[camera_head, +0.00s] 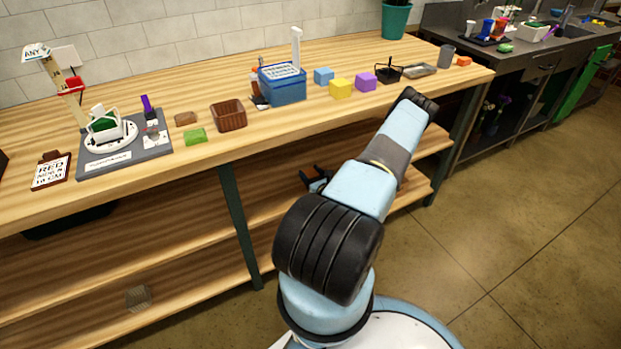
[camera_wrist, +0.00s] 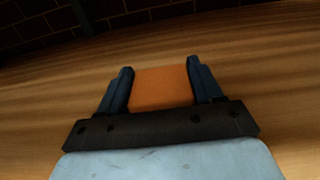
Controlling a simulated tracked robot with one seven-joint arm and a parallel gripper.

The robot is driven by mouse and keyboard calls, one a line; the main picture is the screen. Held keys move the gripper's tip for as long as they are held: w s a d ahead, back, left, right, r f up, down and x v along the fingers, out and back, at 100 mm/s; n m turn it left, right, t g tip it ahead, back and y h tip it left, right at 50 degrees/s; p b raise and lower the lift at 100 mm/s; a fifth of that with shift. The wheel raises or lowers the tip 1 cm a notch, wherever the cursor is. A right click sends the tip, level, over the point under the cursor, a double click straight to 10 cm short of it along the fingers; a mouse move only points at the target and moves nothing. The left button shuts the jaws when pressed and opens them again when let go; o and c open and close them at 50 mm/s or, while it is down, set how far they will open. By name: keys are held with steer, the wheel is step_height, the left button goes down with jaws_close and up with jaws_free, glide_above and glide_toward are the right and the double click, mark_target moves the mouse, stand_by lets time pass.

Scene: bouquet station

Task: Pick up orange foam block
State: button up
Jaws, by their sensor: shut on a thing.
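The orange foam block (camera_wrist: 162,89) sits between the two dark fingers of my gripper (camera_wrist: 160,68) in the wrist view. Both fingers touch its sides, and my gripper is shut on it. A wooden surface spreads around and beneath it, with a dark tiled wall behind. I cannot tell whether the block touches that wood. In the head view my gripper (camera_head: 316,179) shows as a small dark shape by the shelf under the bench, partly behind my arm. The held block cannot be made out there.
A wooden bench (camera_head: 340,118) runs across, with a lower shelf (camera_head: 268,208). On top are a blue box (camera_head: 283,91), yellow block (camera_head: 340,89), purple block (camera_head: 366,82), brown basket (camera_head: 228,116) and grey stand (camera_head: 124,151). Another small orange piece (camera_head: 464,61) lies at the right end.

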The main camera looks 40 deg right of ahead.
steer(key=shift+r, duration=0.1)
steer(key=shift+r, duration=0.3)
step_height(320, 180, up, 2)
steer(key=shift+r, duration=0.1)
steer(key=s+a+r, duration=0.7)
steer(key=s+r, duration=0.3)
steer(key=s, duration=0.1)
steer(key=shift+s+a, duration=0.35)
steer(key=shift+s, duration=0.05)
